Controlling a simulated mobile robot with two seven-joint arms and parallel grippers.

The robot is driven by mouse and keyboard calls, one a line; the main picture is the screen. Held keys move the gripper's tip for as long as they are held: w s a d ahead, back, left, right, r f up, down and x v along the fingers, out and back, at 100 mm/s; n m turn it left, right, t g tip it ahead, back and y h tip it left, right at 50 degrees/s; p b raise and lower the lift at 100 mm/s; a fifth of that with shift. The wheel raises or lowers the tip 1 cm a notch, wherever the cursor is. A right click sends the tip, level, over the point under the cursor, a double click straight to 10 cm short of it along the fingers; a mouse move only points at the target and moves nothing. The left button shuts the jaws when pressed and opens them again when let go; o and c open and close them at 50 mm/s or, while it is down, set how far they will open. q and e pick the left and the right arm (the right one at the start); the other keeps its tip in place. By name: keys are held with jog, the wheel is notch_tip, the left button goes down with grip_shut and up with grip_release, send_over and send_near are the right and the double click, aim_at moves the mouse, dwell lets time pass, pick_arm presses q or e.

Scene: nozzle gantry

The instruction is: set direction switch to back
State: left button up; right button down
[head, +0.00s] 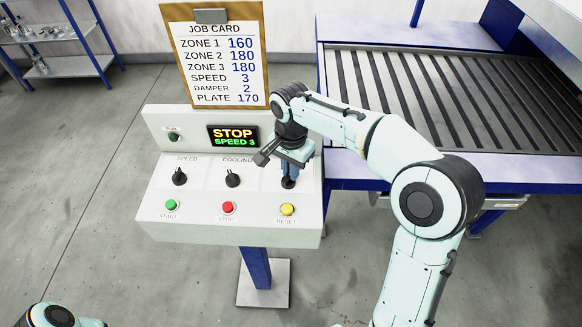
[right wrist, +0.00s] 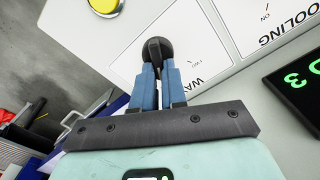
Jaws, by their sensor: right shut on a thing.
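My right gripper (head: 290,172) points down at the right end of the sloped control panel (head: 150,213), above the yellow RESET button (head: 287,209). Its blue fingers are shut on a black knob (head: 288,184). In the right wrist view the fingers (right wrist: 159,72) close around this round black knob (right wrist: 158,46). No label reading "direction" or "back" shows, and the knob's setting is hard to tell. My left gripper is outside the view.
The SPEED knob (head: 179,177) and COOLING knob (head: 232,179) stand left of my gripper. Green START (head: 171,205) and red STOP (head: 228,208) buttons sit below. The display (head: 233,136) reads "STOP SPEED 3". A job card (head: 216,65) stands behind; a slatted conveyor (head: 440,95) lies right.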

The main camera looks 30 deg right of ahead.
jog(key=c, duration=1.2)
grip_release()
pick_arm(q)
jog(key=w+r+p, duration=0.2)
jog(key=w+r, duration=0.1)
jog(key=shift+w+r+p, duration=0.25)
jog(key=shift+p, duration=0.05)
pick_arm(e)
notch_tip(320, 180, up, 13)
jog(key=shift+r, duration=0.15)
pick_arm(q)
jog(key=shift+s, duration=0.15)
